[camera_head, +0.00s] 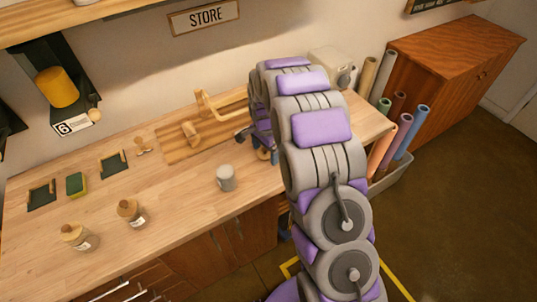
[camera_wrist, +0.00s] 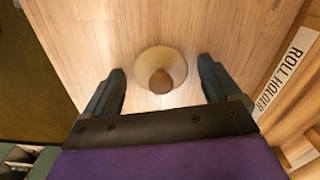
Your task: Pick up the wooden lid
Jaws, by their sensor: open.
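In the wrist view a round, pale lid (camera_wrist: 175,62) with a brown knob (camera_wrist: 161,82) lies on the light wood tabletop, seen from above. My gripper (camera_wrist: 161,68) is open, with one dark finger on each side of the lid and a visible gap to it on both sides. The fingers are empty. In the head view my gripper (camera_head: 263,148) is largely hidden behind my arm, low near the table, and the lid cannot be made out clearly there.
A wooden rack (camera_head: 180,148) stands behind; its "ROLL HOLDER" label (camera_wrist: 287,72) is close on the right in the wrist view. The table edge drops to the floor (camera_wrist: 35,75).

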